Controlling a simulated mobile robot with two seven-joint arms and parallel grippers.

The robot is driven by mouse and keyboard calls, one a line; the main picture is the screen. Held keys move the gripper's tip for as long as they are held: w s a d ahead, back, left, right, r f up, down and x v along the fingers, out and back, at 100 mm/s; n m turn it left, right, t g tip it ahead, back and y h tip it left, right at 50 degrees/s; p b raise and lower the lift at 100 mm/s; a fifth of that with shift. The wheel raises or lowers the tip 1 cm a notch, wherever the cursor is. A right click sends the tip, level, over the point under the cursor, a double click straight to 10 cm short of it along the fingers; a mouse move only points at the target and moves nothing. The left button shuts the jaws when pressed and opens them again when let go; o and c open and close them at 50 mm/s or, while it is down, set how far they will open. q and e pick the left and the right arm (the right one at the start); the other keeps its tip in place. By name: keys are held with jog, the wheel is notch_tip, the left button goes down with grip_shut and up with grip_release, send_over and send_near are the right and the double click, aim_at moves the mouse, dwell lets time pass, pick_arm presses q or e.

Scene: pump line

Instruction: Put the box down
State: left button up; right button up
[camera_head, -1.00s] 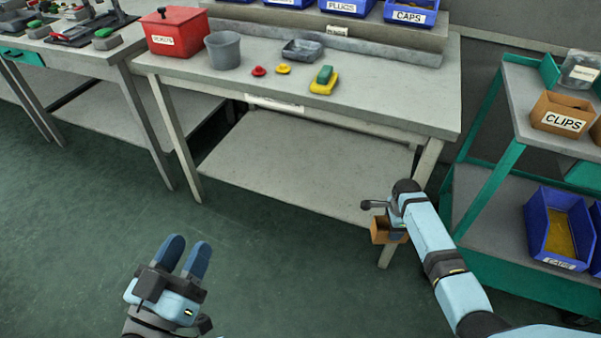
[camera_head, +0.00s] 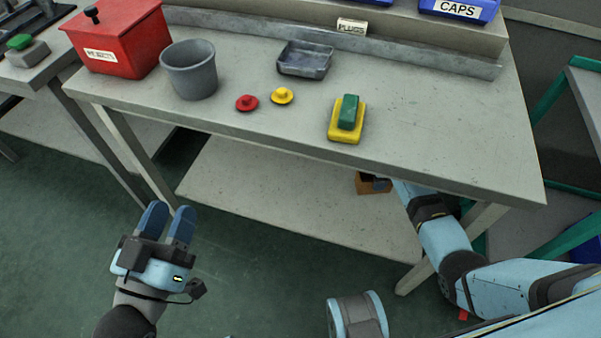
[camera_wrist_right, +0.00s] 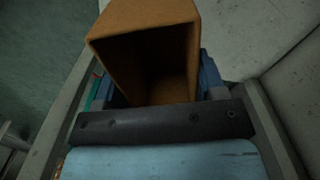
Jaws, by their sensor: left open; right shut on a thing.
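A small orange-brown box (camera_head: 367,185) shows just below the front edge of the grey workbench (camera_head: 440,150), partly hidden by the tabletop. In the right wrist view the box (camera_wrist_right: 145,20) is large, with its open, dark inside facing the camera. My right gripper (camera_wrist_right: 158,88) is shut on it, with blue fingers at both sides. In the head view the tabletop hides most of this gripper. The box is over the workbench's lower shelf (camera_head: 290,195); I cannot tell whether it touches the shelf. My left gripper (camera_head: 168,218) is open and empty, left of the bench front.
On the bench stand a red lidded box (camera_head: 120,45), a grey bucket (camera_head: 190,75), a grey tray (camera_head: 305,60), red and yellow knobs and a yellow-green block (camera_head: 346,120). The lower shelf looks bare. A bench leg (camera_head: 470,225) is close to my right arm. A green-framed cart stands right.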

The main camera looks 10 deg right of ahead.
jog(key=shift+w, duration=0.25)
notch_tip(320, 180, down, 5)
jog(key=b, duration=0.2)
jog(key=shift+s+r+b, duration=0.15)
jog(key=shift+b, duration=0.25)
notch_tip(320, 180, down, 15)
jog(key=b, duration=0.8)
jog(key=shift+b, duration=0.4)
pick_arm(q)
notch_tip(320, 180, down, 9)
jog(key=w+m+g, duration=0.2)
jog(key=m, duration=0.1)
jog(key=shift+w+m+h, duration=0.3)
jog(key=shift+a, duration=0.1)
